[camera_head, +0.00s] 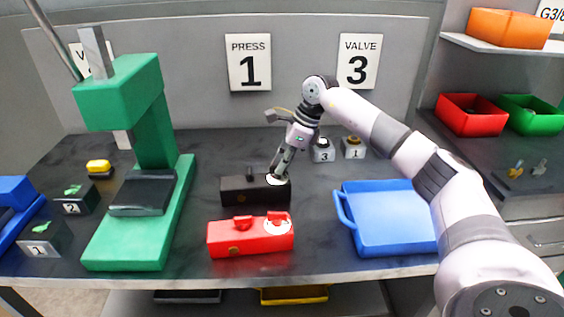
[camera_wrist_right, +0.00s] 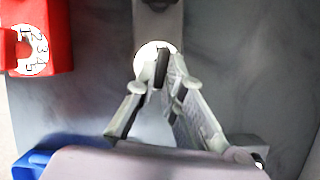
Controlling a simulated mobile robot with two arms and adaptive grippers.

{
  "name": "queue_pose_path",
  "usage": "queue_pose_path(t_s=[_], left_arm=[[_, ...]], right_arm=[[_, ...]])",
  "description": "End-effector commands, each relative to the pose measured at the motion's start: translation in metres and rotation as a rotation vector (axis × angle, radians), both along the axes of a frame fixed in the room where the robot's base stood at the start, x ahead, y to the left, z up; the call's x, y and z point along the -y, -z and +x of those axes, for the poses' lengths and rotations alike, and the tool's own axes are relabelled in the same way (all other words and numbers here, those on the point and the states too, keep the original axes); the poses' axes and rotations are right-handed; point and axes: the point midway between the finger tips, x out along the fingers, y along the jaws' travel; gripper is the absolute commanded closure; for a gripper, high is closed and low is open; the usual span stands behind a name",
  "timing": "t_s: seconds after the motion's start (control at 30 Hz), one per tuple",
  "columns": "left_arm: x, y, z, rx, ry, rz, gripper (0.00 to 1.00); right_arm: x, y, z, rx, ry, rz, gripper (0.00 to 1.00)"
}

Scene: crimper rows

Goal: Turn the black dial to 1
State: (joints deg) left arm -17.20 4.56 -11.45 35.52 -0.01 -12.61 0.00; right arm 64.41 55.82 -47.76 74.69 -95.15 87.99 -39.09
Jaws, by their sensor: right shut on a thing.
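The black box (camera_head: 238,190) stands on the workbench behind the red box. Its round white dial face (camera_head: 271,181) is at its right end and shows partly in the right wrist view (camera_wrist_right: 142,58). My right gripper (camera_head: 277,175) reaches down onto this dial from above. In the right wrist view its fingertips (camera_wrist_right: 163,62) are close together over the dial face, shut on the black dial's knob. The knob and the numbers on this face are mostly hidden by the fingers, so I cannot tell the setting. My left gripper is not in view.
A red box (camera_head: 225,240) with its own numbered dial (camera_wrist_right: 38,52) stands just in front. A green press (camera_head: 120,235) is to the left, a blue tray (camera_head: 395,245) to the right. Small grey blocks (camera_head: 322,150) stand behind.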

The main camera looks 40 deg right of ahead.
Motion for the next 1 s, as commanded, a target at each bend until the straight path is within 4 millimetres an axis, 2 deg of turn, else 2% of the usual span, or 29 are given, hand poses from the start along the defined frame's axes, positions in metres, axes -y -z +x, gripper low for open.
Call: queue_pose_path(t_s=[0.63,0.67,0.93,1.0], left_arm=[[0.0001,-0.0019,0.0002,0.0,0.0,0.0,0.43],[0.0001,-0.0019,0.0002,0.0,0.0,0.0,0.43],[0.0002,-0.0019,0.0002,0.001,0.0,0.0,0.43],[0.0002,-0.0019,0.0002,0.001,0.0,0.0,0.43]], right_arm=[[0.0001,0.0007,-0.0003,-0.004,-0.05,-0.001,1.0],[0.0001,0.0007,-0.0002,-0.003,-0.049,-0.002,0.88],[0.0002,0.0005,0.0,-0.002,-0.048,-0.001,0.7],[0.0003,0.0004,0.0001,-0.002,-0.048,-0.001,0.7]])
